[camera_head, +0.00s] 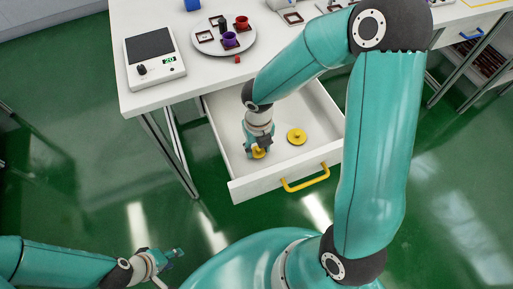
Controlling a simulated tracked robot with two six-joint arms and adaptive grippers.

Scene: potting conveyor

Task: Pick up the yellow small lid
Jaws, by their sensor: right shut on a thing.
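A small yellow lid (259,153) lies low in the open white drawer (307,165), near its left side. My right gripper (257,149) reaches down into the drawer and is shut on this lid, hiding part of it. A larger yellow lid (297,136) with a knob lies on the drawer bottom to the right, apart from the gripper. My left gripper (172,258) is at the lower left, away from the table and over the green floor. Its fingertips are too small to tell whether they are apart.
The drawer front has a yellow handle (304,179). On the white table (190,97) stand a scale (154,57) and a round plate (223,35) with red, purple and dark pieces. A small red piece (238,59) lies near the table edge. My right arm covers much of the right side.

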